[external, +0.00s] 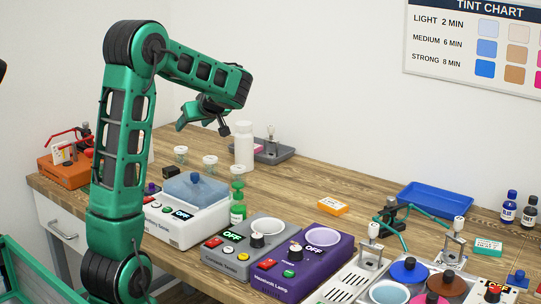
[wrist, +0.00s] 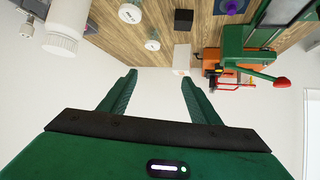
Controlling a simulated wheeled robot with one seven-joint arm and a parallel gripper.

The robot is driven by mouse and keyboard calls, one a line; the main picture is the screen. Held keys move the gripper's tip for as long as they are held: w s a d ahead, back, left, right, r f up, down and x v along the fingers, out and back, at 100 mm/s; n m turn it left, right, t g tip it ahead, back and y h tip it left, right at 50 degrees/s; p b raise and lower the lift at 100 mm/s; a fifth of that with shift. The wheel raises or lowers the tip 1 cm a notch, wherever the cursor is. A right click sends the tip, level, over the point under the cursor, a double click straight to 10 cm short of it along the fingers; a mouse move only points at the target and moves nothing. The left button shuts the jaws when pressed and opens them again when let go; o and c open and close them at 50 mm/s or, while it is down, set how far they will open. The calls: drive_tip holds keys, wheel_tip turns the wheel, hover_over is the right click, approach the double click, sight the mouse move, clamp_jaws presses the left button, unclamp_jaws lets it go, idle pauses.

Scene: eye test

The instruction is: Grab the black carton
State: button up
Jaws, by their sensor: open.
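The black carton (external: 180,186) is a small dark box on the wooden bench, partly hidden behind the white machine in the external view. In the wrist view, a small black box (wrist: 183,19) that looks like the same carton lies on the wood near the top edge. My gripper (external: 203,124) is raised above the bench, higher than the carton and apart from it. In the wrist view my gripper's two green fingers (wrist: 159,78) are spread, with nothing between them.
A white bottle (external: 244,147) and small jars (external: 210,164) stand near my gripper. A white machine (external: 187,218) with a blue lid is in front of the carton. An orange device (external: 64,172) is at the left end. Bare wood lies right of the bottle, around an orange box (external: 332,207).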

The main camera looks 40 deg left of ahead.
drive_tip(key=s+a+r+n+g+y, duration=0.1)
drive_tip(key=a+n+y, duration=0.15)
drive_tip(key=a, duration=0.55)
hover_over(173, 170)
drive_tip(key=d, duration=0.2)
wheel_tip(173, 170, down, 10)
drive_tip(key=shift+m, duration=0.25)
drive_tip(key=shift+s+d+f, duration=0.15)
drive_tip(key=shift+f, duration=2.25)
wheel_tip(173, 170, down, 2)
drive_tip(key=shift+f, duration=0.25)
drive_tip(key=shift+a+f, duration=0.6)
drive_tip(key=shift+a, duration=0.3)
drive_tip(key=shift+w+a+f+y, duration=0.15)
drive_tip(key=shift+w+a+y, duration=0.15)
drive_tip(key=shift+a, duration=0.15)
drive_tip(key=shift+c, duration=0.6)
drive_tip(key=c, duration=1)
